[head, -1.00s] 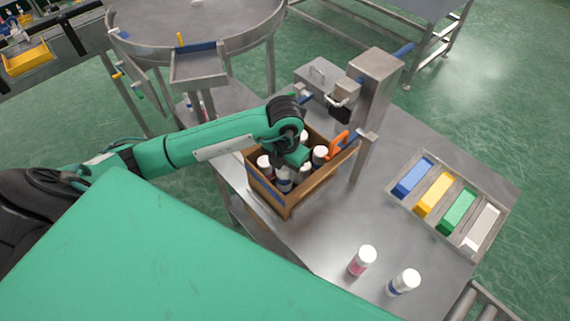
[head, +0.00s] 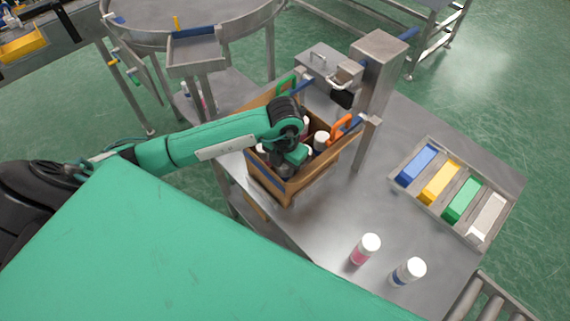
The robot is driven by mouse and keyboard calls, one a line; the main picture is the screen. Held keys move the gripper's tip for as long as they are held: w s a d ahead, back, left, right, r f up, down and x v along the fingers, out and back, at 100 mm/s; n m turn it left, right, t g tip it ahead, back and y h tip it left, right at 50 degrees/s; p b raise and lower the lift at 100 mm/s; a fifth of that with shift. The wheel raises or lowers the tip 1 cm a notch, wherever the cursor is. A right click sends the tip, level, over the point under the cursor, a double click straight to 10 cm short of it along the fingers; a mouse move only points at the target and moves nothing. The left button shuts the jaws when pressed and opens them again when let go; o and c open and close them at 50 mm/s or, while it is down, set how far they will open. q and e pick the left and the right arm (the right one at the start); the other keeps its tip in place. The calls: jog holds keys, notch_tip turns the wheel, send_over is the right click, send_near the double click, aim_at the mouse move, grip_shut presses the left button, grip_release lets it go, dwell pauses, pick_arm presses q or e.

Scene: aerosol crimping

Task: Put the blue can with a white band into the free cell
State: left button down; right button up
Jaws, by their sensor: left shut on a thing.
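My left gripper (head: 294,157) reaches down into the open brown box (head: 272,187) on the metal table. It is shut on a can, which is mostly hidden by the gripper and the box wall, so I cannot tell its colours. Other white-capped cans (head: 321,140) stand in the box around the gripper. My right gripper is not in view.
A tray with blue, yellow, green and white bins (head: 421,165) lies at right.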

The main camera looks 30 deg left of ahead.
pick_arm(q)
jog(key=c, duration=0.8)
grip_release()
jog(key=shift+o, duration=0.2)
jog(key=shift+r, duration=0.3)
notch_tip(320, 180, up, 12)
jog(key=shift+a+f+b, duration=0.15)
jog(key=shift+f+b, duration=0.1)
jog(key=shift+b, duration=0.95)
jog(key=shift+r, duration=0.85)
jog(key=shift+s+f, duration=0.1)
